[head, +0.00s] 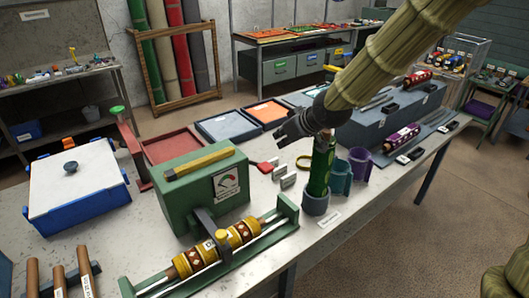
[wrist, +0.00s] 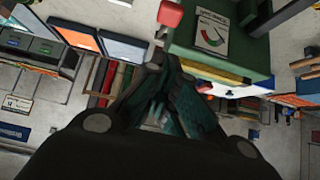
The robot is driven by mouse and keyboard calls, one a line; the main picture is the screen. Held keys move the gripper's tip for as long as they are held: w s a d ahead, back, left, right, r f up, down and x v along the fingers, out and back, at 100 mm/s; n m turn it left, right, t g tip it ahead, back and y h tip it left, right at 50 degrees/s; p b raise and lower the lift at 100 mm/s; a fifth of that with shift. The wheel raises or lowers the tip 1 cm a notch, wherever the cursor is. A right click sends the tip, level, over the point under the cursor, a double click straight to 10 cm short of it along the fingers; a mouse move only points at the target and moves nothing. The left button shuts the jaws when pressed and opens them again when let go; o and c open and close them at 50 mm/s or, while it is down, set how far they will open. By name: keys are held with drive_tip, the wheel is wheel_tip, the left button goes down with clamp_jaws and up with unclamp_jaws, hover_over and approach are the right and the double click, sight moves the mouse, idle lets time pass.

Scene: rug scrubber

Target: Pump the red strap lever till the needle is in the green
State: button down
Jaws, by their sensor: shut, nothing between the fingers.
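The red strap lever's end (head: 265,167) shows at the right side of the green gauge box (head: 180,195) in the head view. In the wrist view the red end (wrist: 170,14) is at the top, beside the gauge box. The gauge (head: 227,183) faces front right, with red and green parts on its dial; it also shows in the wrist view (wrist: 212,32). The needle is too small to read surely. My gripper (head: 281,133) is shut and empty, above and right of the red end, apart from it. Its fingers (wrist: 170,75) show in the wrist view.
A green bottle (head: 321,165) stands in a grey cup below my arm, with teal and purple cups (head: 359,166) beside it. A roller (head: 215,250) in a green cradle lies in front of the box. A blue bin (head: 75,185) is at left. Coloured trays (head: 227,126) lie behind.

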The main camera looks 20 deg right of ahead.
drive_tip(key=shift+s, duration=0.1)
drive_tip(key=p, duration=0.4)
hover_over(267, 166)
drive_tip(key=shift+s+f, duration=0.1)
drive_tip(key=shift+f, duration=3.35)
drive_tip(key=shift+f+p, duration=0.75)
drive_tip(key=shift+f, duration=1.3)
drive_tip(key=shift+f+b, duration=0.2)
drive_tip(key=shift+b, duration=0.1)
